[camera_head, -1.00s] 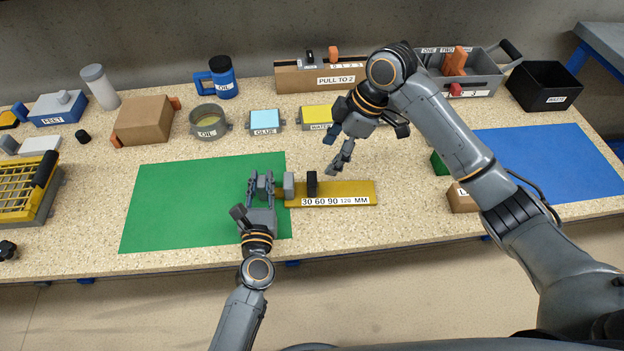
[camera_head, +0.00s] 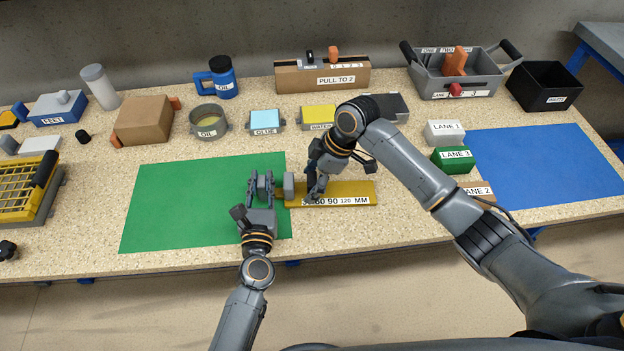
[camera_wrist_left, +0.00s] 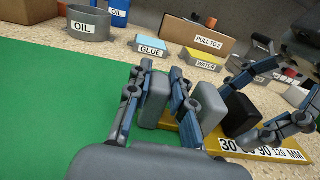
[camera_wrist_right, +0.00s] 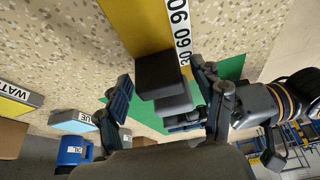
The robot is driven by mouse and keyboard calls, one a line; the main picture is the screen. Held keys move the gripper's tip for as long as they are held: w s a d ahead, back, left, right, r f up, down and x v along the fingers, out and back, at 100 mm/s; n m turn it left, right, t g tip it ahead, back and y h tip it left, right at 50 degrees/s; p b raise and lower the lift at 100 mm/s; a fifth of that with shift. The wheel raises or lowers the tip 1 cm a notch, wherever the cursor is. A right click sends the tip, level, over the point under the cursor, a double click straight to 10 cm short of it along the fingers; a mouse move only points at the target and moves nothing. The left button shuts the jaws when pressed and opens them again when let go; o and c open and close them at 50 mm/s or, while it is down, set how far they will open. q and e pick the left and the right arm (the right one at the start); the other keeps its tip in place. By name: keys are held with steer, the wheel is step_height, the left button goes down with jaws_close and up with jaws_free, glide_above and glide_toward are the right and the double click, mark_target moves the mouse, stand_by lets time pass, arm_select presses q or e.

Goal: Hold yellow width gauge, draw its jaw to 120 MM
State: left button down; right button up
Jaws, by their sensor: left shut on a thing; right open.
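The yellow width gauge (camera_head: 350,188) lies near the table's front edge, its scale reading 30 60 90 120 MM. A grey block (camera_head: 289,184) stands at its left end. The black jaw block (camera_wrist_right: 160,74) stands near the 30 and 60 marks, next to the grey block, and also shows in the left wrist view (camera_wrist_left: 240,115). My right gripper (camera_head: 315,190) is open, its fingers on either side of the black block; contact is unclear.
A green mat (camera_head: 190,205) lies left and under the gauge's left end. LANE blocks (camera_head: 452,160) and a blue mat (camera_head: 545,160) lie right. GLUE (camera_head: 265,119) and WATER (camera_head: 317,112) boxes stand behind.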

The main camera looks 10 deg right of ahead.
mark_target(345, 189)
arm_select(q)
steer(key=shift+s+f, duration=0.15)
steer(key=shift+f, duration=0.2)
arm_select(e)
jaws_close()
steer(key=d, duration=0.9)
steer(key=shift+s+d, duration=0.15)
steer(key=shift+s, duration=0.25)
arm_select(q)
steer(key=shift+a, duration=0.1)
arm_select(e)
steer(key=shift+d, duration=0.1)
jaws_free()
steer(key=v, duration=1.2)
steer(key=shift+s+d, duration=0.1)
